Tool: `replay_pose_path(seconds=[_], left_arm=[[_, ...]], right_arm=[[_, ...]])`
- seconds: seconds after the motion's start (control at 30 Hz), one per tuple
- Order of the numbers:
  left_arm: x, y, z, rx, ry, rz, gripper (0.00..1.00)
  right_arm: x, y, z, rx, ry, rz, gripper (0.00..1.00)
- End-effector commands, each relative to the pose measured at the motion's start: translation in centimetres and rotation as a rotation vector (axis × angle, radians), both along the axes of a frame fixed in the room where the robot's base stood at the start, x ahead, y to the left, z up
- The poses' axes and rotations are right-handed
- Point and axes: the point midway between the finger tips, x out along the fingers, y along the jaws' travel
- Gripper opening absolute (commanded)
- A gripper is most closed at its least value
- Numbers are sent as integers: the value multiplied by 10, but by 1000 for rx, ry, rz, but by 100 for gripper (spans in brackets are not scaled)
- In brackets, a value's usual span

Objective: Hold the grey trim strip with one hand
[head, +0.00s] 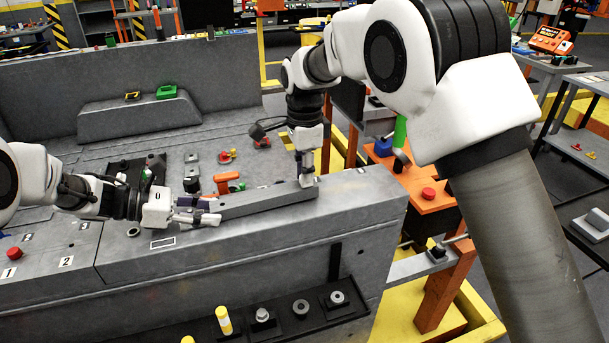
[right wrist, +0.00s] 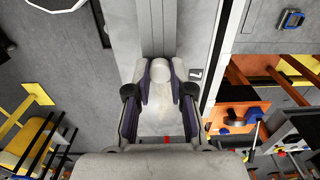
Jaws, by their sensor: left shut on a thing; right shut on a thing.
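The grey trim strip (head: 255,203) is a long bar along the top of the grey bed's near side wall. My left gripper (head: 210,212) is shut on its left end, coming in from the left. My right gripper (head: 304,178) reaches down from above and is shut on its right end. In the right wrist view the strip (right wrist: 158,30) runs up the picture from between the right fingers (right wrist: 160,88). The fingers hide parts of both ends, and I cannot tell whether the strip touches the wall top.
An orange-handled tool (head: 227,183) and small red and yellow parts (head: 227,156) lie on the bed behind the strip. A green block (head: 166,91) sits on the raised ledge. A red button (head: 428,194) is on the orange stand at right. Several round fittings line the front shelf (head: 300,309).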

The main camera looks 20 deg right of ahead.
Motion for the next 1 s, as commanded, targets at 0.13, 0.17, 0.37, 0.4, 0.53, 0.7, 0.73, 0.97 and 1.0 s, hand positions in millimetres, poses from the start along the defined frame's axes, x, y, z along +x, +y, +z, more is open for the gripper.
replay_pose_path(seconds=[0.13, 0.17, 0.37, 0.4, 0.53, 0.7, 0.73, 0.97, 1.0], left_arm=[[0, 0, -3, 4, 3, 1, 0], [0, 0, -3, 4, 3, 1, 0], [0, 0, -3, 3, 2, 1, 0], [0, 0, -3, 3, 2, 1, 0], [0, 0, -2, 2, 2, 1, 0], [1, 0, -2, 2, 0, 1, 0], [1, 0, -2, 2, 0, 1, 0], [2, 0, 1, 0, -1, 2, 0], [2, 0, 2, 0, -1, 2, 0]], right_arm=[[0, 0, 7, 0, 0, 0, 0], [0, 0, 8, 0, 0, 0, 0], [0, 0, 13, 0, 0, 0, 0], [0, 0, 13, 0, 0, 0, 0], [0, 0, 13, 1, 0, 0, 0], [0, 0, 10, 1, 1, 0, 0], [0, 0, 9, 1, 1, 0, 0], [0, 0, 3, 0, 1, 0, 0], [0, 0, 3, 0, 1, 0, 0]])
